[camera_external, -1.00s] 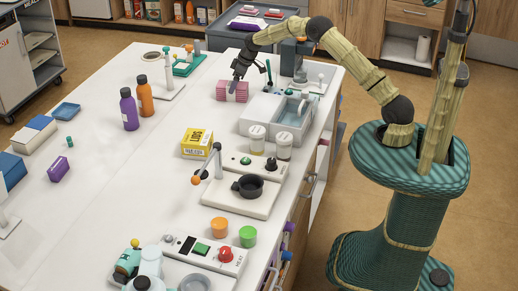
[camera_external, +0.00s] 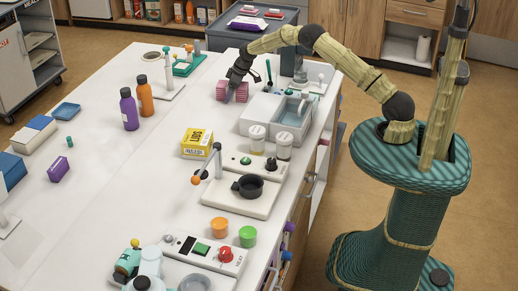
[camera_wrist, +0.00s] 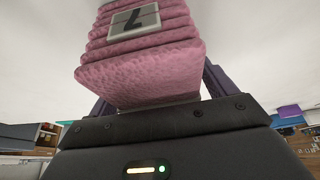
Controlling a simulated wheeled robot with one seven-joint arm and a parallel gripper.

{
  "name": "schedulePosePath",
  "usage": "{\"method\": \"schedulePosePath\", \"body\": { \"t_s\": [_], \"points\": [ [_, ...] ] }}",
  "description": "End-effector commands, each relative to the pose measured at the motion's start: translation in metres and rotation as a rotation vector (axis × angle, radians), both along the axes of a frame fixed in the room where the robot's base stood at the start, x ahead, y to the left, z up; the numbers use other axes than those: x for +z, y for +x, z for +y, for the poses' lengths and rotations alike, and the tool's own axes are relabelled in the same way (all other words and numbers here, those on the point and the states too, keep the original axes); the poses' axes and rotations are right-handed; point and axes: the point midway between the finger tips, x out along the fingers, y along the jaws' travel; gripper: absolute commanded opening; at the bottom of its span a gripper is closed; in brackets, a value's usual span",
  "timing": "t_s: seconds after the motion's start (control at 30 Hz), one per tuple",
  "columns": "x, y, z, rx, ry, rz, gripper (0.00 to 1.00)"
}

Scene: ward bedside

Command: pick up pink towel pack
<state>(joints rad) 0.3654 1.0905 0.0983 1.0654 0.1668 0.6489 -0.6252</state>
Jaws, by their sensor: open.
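The pink towel pack (camera_external: 221,91) lies on the white counter, a folded pink stack left of the sink unit. In the wrist view the pink towel pack (camera_wrist: 145,70) fills the upper middle and bears a pale label with a dark mark. My gripper (camera_external: 231,92) is down at the pack in the external view, covering part of it. In the wrist view the fingers of my gripper (camera_wrist: 155,95) stand on either side of the pack, partly hidden behind it. The jaws are open, and I cannot tell whether either finger touches the towel.
The sink unit (camera_external: 258,115) stands close to the right of the pack. A green board with small items (camera_external: 187,66) is behind to the left. A yellow box (camera_external: 197,142) and two white-lidded jars (camera_external: 257,138) stand nearer the front.

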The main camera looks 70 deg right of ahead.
Motion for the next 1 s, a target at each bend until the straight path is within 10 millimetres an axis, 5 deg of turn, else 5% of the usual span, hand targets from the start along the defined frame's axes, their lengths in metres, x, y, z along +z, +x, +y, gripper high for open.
{"method": "schedulePosePath", "body": {
  "t_s": [0.43,0.7,1.0],
  "points": [
    [-0.0046,-0.0001,-0.0001,0.000,0.000,0.000,0.84],
    [-0.0038,-0.0001,-0.0001,0.000,0.000,0.000,0.31],
    [0.0002,0.0003,-0.0002,0.000,-0.001,-0.001,0.29]
  ]
}}
